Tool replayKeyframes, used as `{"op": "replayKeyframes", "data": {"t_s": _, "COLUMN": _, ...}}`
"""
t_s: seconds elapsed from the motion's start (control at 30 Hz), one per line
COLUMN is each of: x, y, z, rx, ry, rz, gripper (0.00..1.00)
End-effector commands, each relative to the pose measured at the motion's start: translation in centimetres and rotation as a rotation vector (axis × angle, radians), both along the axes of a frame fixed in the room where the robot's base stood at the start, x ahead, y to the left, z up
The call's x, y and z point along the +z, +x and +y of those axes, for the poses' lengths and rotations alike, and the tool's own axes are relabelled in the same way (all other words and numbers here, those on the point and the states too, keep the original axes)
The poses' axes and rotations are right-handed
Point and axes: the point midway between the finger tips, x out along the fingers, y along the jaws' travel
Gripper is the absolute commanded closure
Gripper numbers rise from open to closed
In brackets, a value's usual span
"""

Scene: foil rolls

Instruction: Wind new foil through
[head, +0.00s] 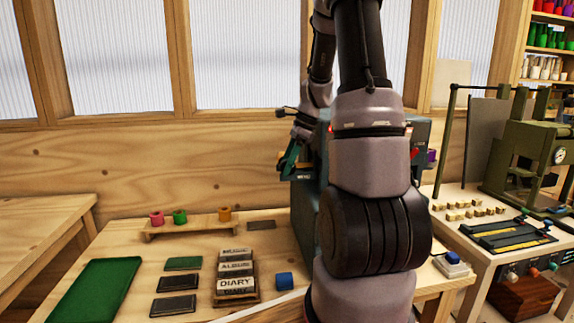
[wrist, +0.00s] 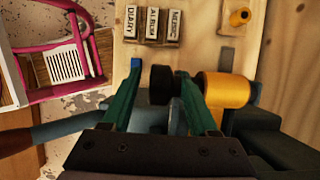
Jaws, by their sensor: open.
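My gripper (wrist: 158,72) has green fingers spread open. A black round knob or roller end (wrist: 161,85) lies between them in the picture; I cannot tell whether they touch it. A gold foil roll (wrist: 226,89) sits on the machine just right of the right finger. In the head view my gripper (head: 291,158) is at the upper left side of the dark teal machine (head: 303,205), which my arm mostly hides. Pink (head: 157,217), green (head: 180,216) and orange (head: 224,213) rolls stand on a low wooden rack (head: 190,229); the orange one also shows in the wrist view (wrist: 240,17).
The table holds label blocks (head: 236,285), a blue cube (head: 284,281), dark pads (head: 178,281) and a green mat (head: 97,288). A green press (head: 527,160) stands on another table at right. A pink chair (wrist: 55,30) shows in the wrist view.

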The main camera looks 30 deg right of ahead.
Motion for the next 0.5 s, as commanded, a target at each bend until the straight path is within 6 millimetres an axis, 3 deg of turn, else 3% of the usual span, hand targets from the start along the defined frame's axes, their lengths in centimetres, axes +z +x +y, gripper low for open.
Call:
{"op": "replayKeyframes", "data": {"t_s": 0.17, "x": 1.7, "y": -0.1, "z": -0.7, "rx": -0.001, "ry": -0.001, "rz": -0.005, "gripper": 0.4}}
{"op": "replayKeyframes", "data": {"t_s": 0.5, "x": 7.8, "y": -0.9, "z": -3.3, "rx": -0.002, "ry": -0.002, "rz": -0.003, "gripper": 0.4}}
